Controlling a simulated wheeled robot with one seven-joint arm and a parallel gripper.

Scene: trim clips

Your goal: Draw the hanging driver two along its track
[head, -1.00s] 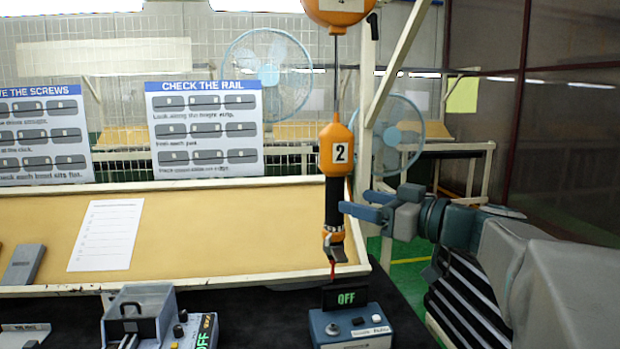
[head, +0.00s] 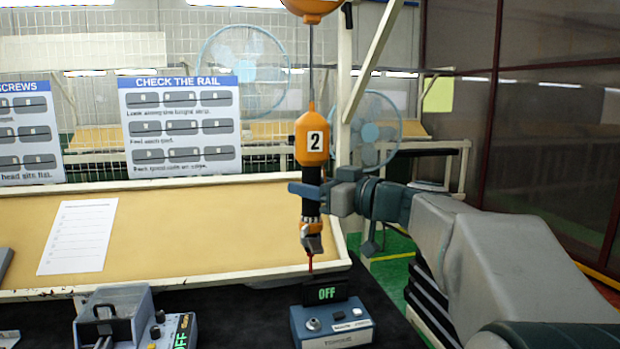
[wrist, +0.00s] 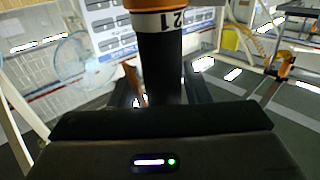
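Driver two (head: 312,142) hangs upright on a cable in the head view. It has an orange body labelled 2, a black grip, and a red bit pointing down. My gripper (head: 306,190) reaches in from the right at the height of the black grip. One blue finger crosses in front of the grip; the other is mostly hidden behind it. In the wrist view the black grip (wrist: 160,70) stands between the two fingers, with a narrow gap visible on the left side, so the fingers look open around it. The overhead track is out of view; an orange balancer (head: 315,8) shows at the top.
Below the bit is a blue control box (head: 332,325) with an OFF display. Another grey device (head: 115,315) stands at the lower left. A tilted tan board (head: 190,230) with a paper sheet (head: 78,236) lies behind. A pale post (head: 343,90) and diagonal brace stand close behind the driver.

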